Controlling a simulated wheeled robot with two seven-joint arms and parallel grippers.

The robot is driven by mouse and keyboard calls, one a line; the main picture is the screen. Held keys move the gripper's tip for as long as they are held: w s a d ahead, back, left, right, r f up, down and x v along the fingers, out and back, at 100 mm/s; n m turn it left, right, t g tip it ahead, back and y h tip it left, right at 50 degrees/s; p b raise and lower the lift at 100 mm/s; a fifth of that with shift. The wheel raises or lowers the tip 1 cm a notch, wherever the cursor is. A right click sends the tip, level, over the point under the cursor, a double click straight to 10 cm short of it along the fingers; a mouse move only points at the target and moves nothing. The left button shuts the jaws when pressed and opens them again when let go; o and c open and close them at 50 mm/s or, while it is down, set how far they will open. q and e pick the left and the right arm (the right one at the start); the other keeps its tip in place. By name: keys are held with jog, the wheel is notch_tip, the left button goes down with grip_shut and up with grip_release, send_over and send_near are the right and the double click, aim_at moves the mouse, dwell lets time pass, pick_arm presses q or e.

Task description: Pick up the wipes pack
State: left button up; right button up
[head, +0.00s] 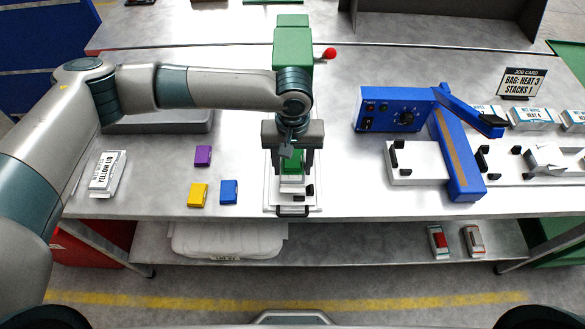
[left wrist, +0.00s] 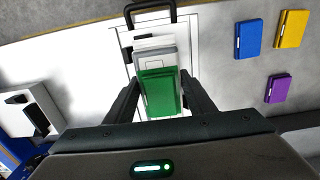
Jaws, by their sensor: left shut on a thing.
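White packs with blue edges stand at the right of the bench in the head view; one wipes pack (head: 532,118) has a label ending in "HEAT 4". My left gripper (head: 291,165) is far to their left, pointing down over a white plate with a black handle (head: 293,211). It is shut on a green block (head: 291,163) above a pale stack on that plate. The green block (left wrist: 160,92) also shows between the fingers in the left wrist view. I cannot tell whether it is joined to the stack. My right gripper is not in view.
A blue heat sealer (head: 400,110) stands right of the plate. Purple (head: 203,156), yellow (head: 198,194) and blue (head: 229,191) blocks lie to its left. A white labelled pack (head: 107,174) lies farther left. A green column with a red knob (head: 293,45) stands behind my arm.

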pick_arm(q)
jog(key=shift+r+b, duration=0.35)
jog(key=shift+r, duration=0.5)
jog(key=s+d+r+b, duration=0.3)
jog(key=s+d+r, duration=0.4)
jog(key=d, duration=0.1)
jog(key=shift+s+d+r, duration=0.2)
jog(key=shift+s+d, duration=0.15)
jog(key=shift+s, duration=0.05)
